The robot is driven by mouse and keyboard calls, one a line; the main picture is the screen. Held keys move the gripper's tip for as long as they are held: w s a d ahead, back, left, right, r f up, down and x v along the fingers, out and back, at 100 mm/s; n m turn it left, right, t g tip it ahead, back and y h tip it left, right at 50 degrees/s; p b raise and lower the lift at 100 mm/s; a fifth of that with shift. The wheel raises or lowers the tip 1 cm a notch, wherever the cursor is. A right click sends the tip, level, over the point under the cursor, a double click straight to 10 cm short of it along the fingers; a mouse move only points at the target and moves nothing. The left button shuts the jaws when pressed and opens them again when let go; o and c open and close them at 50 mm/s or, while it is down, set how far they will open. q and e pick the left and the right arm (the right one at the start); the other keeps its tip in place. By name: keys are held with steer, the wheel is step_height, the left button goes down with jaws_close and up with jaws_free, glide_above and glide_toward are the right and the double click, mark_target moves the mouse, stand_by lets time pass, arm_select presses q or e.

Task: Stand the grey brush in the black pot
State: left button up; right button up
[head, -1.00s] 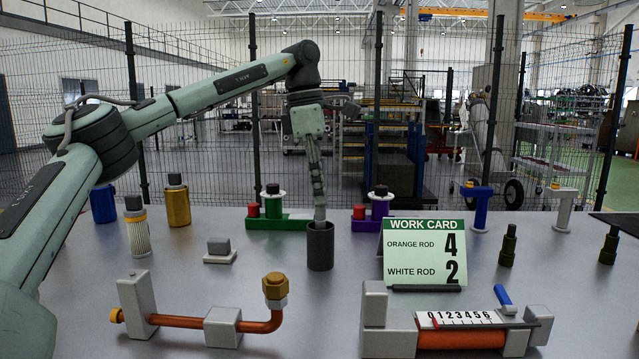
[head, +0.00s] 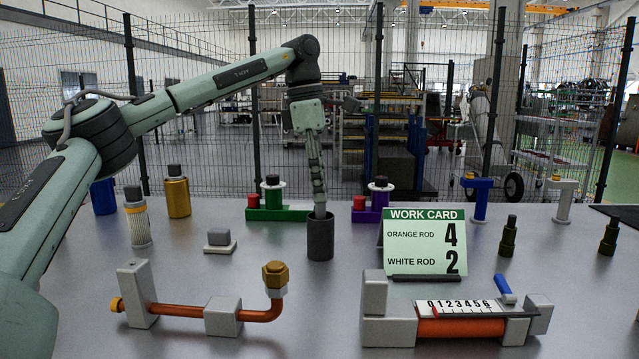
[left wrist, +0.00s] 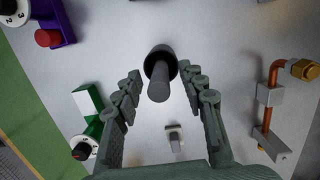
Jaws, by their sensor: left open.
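The black pot (head: 320,242) stands upright on the table near the middle. In the left wrist view the pot (left wrist: 160,52) shows as a dark round mouth. The grey brush (left wrist: 159,84) stands in it, its grey shaft pointing up toward the camera. In the head view only a short bit of the brush (head: 320,211) shows above the rim. My left gripper (head: 319,198) points down just above the pot. In the left wrist view its fingers (left wrist: 166,88) are open, one on each side of the brush and apart from it. My right gripper is out of view.
A work card (head: 424,241) stands right of the pot. A small grey block on a base (head: 219,240) is to the left. An orange pipe fixture (head: 200,318) and a gauge fixture (head: 458,315) stand in front. Green (head: 277,212) and purple (head: 375,212) holders stand behind.

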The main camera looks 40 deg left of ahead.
arm_select(q)
steer(key=shift+r, duration=0.1)
step_height(320, 180, up, 12)
steer(key=a, duration=0.1)
steer(key=shift+s+a, duration=0.25)
steer(key=shift+s, duration=0.2)
steer(key=shift+f, duration=0.2)
stand_by(0.5)
